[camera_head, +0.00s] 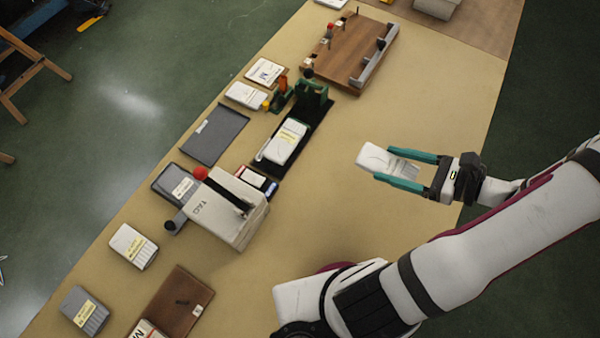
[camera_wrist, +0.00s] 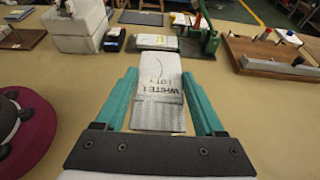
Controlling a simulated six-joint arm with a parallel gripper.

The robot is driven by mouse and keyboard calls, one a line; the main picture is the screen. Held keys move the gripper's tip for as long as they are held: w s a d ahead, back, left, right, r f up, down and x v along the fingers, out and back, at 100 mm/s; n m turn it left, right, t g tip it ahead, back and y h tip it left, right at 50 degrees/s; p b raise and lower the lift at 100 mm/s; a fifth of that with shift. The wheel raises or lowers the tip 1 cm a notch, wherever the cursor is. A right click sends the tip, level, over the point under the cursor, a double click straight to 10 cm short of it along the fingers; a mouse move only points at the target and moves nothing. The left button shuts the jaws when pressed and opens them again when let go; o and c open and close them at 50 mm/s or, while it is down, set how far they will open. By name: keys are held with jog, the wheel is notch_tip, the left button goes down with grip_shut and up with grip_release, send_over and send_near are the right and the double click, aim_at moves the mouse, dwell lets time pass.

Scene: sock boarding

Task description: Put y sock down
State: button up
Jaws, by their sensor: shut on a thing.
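My gripper (camera_head: 377,164) is shut on a pale, flat folded sock (camera_head: 371,156) between its two teal fingers, over the right part of the tan table. The wrist view shows the sock (camera_wrist: 158,88) lying lengthwise between the fingers, with dark lettering that reads "WHITE" and a ribbed grey end nearest the palm. I see no yellow on it. The sock looks held above the bare tabletop, but the gap beneath is hard to judge.
A green press (camera_head: 313,92) stands on a black base with a labelled pale packet (camera_head: 287,141). A white box (camera_head: 228,211) with a red-knobbed lever, a dark tray (camera_head: 214,134) and a brown wooden board (camera_head: 345,50) are nearby. The table (camera_head: 340,215) is clear around my gripper.

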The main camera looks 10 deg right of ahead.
aim_at(366, 166)
jog(key=x, duration=0.4)
jog(key=f+x, duration=0.1)
jog(key=x, duration=0.3)
jog(key=f+x, duration=0.1)
jog(key=x, duration=0.3)
jog(key=shift+s+d, duration=0.15)
jog(key=shift+d, duration=0.05)
notch_tip(366, 166, down, 4)
jog(key=shift+a+f, duration=0.15)
jog(key=o, duration=1.5)
jog(key=shift+c, duration=0.2)
jog(key=v, duration=1.1)
jog(key=shift+s+d+r, duration=0.15)
jog(key=shift+d+r, duration=0.1)
jog(key=shift+d, duration=0.1)
jog(key=a+r+n+g, duration=0.1)
jog(key=r, duration=0.1)
jog(key=w+a+r+n+g, duration=0.1)
jog(key=a+r+n+g, duration=0.1)
jog(key=a+r+n+g+y, duration=0.1)
jog(key=a+r+n, duration=0.1)
jog(key=shift+w+a, duration=0.25)
jog(key=shift+w, duration=0.05)
jog(key=s+a+r+n+g+h, duration=0.5)
jog(key=s+a+r+n+h, duration=0.3)
jog(key=s+a+r+n, duration=0.3)
jog(key=a+n, duration=0.3)
jog(key=n, duration=0.2)
jog(key=shift+r+g+h, duration=0.3)
jog(key=shift+g+h, duration=0.1)
